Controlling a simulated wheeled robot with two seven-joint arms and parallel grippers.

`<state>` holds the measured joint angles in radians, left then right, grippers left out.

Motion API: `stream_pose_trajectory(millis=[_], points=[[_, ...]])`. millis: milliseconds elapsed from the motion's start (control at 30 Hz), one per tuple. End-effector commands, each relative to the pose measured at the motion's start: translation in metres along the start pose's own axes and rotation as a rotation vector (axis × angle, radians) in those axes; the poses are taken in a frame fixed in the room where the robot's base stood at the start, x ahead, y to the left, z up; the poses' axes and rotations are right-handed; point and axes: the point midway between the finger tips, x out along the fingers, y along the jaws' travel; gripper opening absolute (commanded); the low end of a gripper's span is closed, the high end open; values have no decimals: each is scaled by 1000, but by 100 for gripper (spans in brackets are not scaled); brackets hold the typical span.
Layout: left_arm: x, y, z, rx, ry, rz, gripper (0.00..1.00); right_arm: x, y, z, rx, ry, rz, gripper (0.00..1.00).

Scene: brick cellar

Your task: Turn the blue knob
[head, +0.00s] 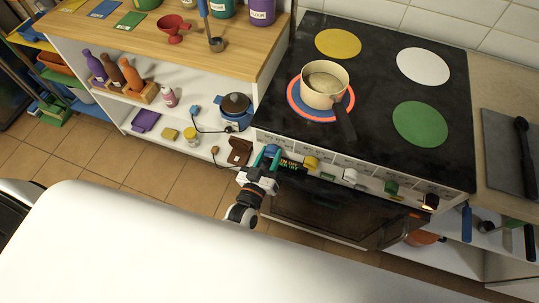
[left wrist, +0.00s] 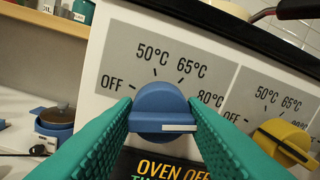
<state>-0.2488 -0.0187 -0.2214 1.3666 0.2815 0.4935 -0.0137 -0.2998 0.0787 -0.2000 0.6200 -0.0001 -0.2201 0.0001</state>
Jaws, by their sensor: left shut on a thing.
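The blue knob (left wrist: 158,98) is on the white front panel of the stove, with OFF, 50°C, 65°C and 80°C printed around it. Its white mark lies at the right and points roughly rightward, below the 80°C label. My left gripper (left wrist: 160,120) has its teal fingers on either side of the knob, shut on it. In the head view my left gripper (head: 268,155) is at the left end of the knob row and mostly hides the knob. My right gripper is not in view.
A yellow knob (left wrist: 284,142) sits to the right, then white (head: 349,175) and green (head: 391,188) ones. A pot (head: 325,88) stands on the blue disc (head: 293,99) with a glowing red ring. The oven door (head: 340,213) is below. Shelves (head: 190,108) stand left.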

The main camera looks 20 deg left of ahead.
Motion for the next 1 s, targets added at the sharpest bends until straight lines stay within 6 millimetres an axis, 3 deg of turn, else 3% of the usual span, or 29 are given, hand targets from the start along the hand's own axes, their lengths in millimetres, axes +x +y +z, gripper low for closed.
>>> stream_pose_trajectory(millis=[100, 133, 267, 533, 667, 1000], points=[[-1, 1, -2, 2, 6, 0, 15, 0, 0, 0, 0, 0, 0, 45], [-1, 1, -2, 2, 6, 0, 39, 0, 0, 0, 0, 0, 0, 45], [-1, 0, -2, 1, 5, 0, 59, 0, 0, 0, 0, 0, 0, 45], [-1, 0, -1, 0, 2, 0, 59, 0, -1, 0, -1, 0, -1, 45], [-11, 1, -2, 0, 3, 1, 59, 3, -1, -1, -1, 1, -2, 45], [-81, 1, -4, 1, 6, 0, 59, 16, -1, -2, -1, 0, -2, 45]])
